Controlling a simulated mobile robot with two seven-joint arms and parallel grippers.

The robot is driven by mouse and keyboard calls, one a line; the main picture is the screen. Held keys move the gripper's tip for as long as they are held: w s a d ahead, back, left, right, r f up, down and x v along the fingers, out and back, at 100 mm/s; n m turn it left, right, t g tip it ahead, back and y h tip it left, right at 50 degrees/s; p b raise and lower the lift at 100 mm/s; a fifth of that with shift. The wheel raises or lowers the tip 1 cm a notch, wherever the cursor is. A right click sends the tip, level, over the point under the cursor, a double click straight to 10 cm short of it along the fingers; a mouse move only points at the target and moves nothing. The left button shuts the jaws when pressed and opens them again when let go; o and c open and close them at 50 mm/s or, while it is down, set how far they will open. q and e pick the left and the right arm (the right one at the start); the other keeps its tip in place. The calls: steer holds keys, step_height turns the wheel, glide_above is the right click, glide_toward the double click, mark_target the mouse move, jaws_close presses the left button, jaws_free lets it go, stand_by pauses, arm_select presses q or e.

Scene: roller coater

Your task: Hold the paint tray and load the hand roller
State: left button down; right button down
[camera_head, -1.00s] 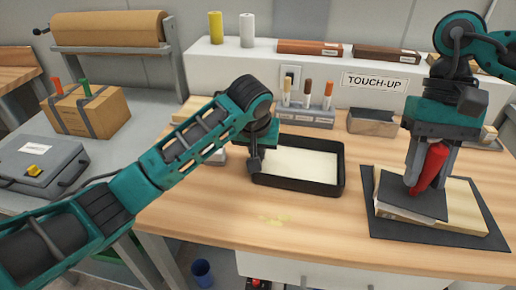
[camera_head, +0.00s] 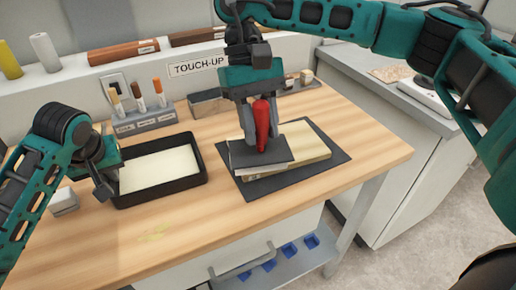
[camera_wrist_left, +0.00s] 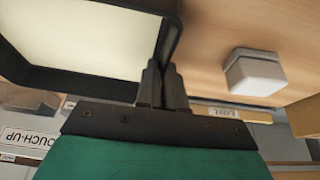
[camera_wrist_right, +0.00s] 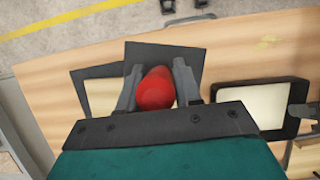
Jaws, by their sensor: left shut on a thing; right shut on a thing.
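The black paint tray (camera_head: 204,182) holds a cream layer of paint and stands on the wooden bench in the head view. My left gripper (camera_head: 104,190) is shut on the tray's left rim; the left wrist view shows its fingers closed at the black wall (camera_wrist_left: 170,30). My right gripper (camera_head: 262,138) is shut on the red handle (camera_head: 262,118) of a tool with a flat dark plate (camera_head: 272,153). The plate lies over a pale board (camera_head: 308,145). The right wrist view shows the red handle (camera_wrist_right: 154,90) between the fingers. I cannot make out a roller sleeve on this tool.
The board lies on a dark mat (camera_head: 334,162). A marker rack (camera_head: 148,122) and a grey block (camera_head: 208,102) stand behind. A small white block (camera_head: 64,202) is left of the tray. The front bench is clear, with a yellowish smear (camera_head: 155,234).

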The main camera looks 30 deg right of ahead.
steer(key=w+a+r+m+t+y, duration=0.1)
steer(key=w+a+m+y, duration=0.1)
steer(key=w+a+m, duration=0.45)
steer(key=w+a+r+m+y, duration=0.1)
steer(key=w+a+m, duration=0.2)
steer(key=w+a, duration=0.65)
steer(key=a+x, duration=0.1)
steer(key=x, duration=0.6)
steer(key=shift+f+n, duration=0.25)
steer(key=shift+f, duration=0.35)
stand_by(1.6)
step_height(320, 180, up, 7)
stand_by(0.8)
stand_by(0.5)
arm_select(q)
steer(key=c, duration=1.2)
jaws_free()
steer(key=shift+o, duration=0.2)
